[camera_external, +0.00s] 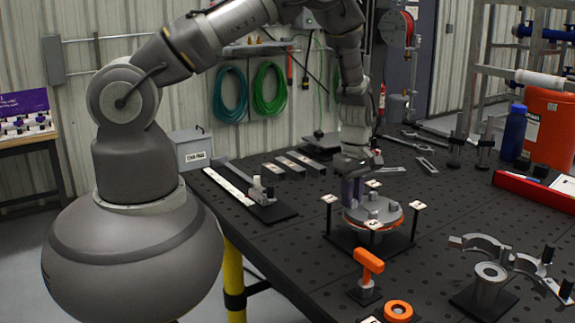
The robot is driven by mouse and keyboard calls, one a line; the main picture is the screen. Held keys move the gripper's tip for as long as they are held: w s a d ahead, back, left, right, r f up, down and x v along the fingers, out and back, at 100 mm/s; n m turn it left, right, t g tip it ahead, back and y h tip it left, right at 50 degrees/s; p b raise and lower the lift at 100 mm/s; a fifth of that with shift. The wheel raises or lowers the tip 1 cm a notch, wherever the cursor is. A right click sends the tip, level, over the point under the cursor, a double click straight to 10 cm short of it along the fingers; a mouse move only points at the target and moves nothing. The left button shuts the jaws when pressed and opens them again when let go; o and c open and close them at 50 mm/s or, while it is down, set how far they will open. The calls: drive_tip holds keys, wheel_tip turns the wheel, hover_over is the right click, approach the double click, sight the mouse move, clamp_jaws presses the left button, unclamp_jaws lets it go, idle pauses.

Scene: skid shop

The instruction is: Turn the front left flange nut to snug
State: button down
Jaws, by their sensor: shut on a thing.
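The flange (372,210) is a grey disc with an orange rim, set on a dark square base (343,238) on the black perforated table. Small white numbered tags on posts stand around it, including a front tag (373,225). My gripper (352,197) points down at the left side of the flange, its fingers low against the top. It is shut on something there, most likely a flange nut. The nut itself is hidden by the fingers, and I cannot tell exactly which one it is.
An orange T-shaped tool (369,262) stands in front of the flange, with an orange ring (398,310) nearby. A red tray (535,188) and blue bottle (514,133) are farther right.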

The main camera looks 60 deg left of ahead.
drive_tip(key=shift+m, duration=0.3)
drive_tip(key=m+b, duration=0.3)
drive_tip(key=m, duration=0.3)
drive_tip(key=shift+w, duration=0.2)
drive_tip(key=m+b, duration=0.1)
drive_tip(key=m, duration=0.4)
drive_tip(key=shift+w+d+m+b, duration=0.1)
drive_tip(key=shift+d+m+b, duration=0.05)
drive_tip(key=shift+m+b, duration=0.25)
drive_tip(key=shift+r, duration=0.15)
drive_tip(key=c, duration=1.1)
unclamp_jaws()
drive_tip(key=shift+o, duration=0.7)
